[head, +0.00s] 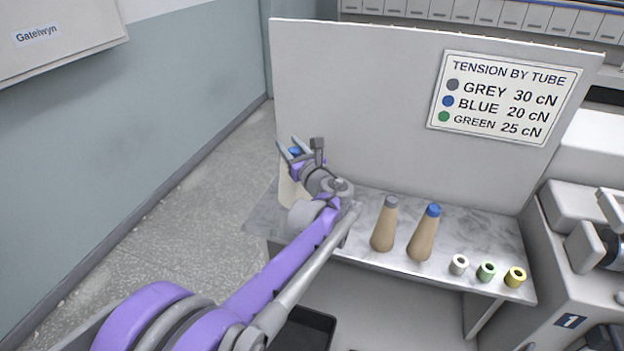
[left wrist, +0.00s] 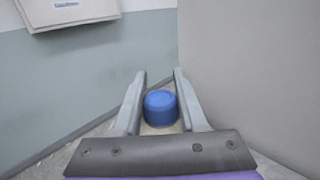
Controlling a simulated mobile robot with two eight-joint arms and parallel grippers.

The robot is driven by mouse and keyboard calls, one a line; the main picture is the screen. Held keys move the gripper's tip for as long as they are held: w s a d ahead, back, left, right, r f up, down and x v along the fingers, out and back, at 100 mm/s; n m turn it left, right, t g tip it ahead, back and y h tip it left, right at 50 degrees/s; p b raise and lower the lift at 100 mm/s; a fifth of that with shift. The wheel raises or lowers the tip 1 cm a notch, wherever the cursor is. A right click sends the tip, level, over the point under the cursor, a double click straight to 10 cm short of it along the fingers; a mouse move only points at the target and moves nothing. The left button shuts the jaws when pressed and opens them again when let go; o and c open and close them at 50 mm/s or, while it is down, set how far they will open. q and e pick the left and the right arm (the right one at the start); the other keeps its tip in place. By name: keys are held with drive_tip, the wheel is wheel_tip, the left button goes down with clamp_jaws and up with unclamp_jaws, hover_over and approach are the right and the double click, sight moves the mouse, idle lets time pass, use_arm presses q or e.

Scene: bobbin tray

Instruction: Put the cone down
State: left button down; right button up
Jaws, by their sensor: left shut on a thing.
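My left gripper (head: 290,147) is shut on a cone (head: 289,191) with a pale cream body and a blue tube tip, at the left end of the marble-patterned table (head: 350,203). In the left wrist view the blue tip (left wrist: 161,106) sits between the two fingers of my gripper (left wrist: 158,75). The cone looks about upright. My arm hides part of its body and base, so I cannot tell whether it touches the table. My right gripper is not in view.
A tan cone with a grey tip (head: 384,227) and one with a blue tip (head: 424,235) stand mid-table. White (head: 459,264), green (head: 486,271) and yellow (head: 515,276) bobbins stand at right. A panel (head: 345,100) with a tension sign (head: 503,97) rises behind. A machine (head: 580,260) is right.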

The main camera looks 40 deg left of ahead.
use_arm(q)
wheel_tip(320, 180, down, 8)
drive_tip(key=shift+r+b, duration=0.1)
drive_tip(key=shift+b, duration=0.25)
drive_tip(key=shift+c, duration=2.3)
unclamp_jaws()
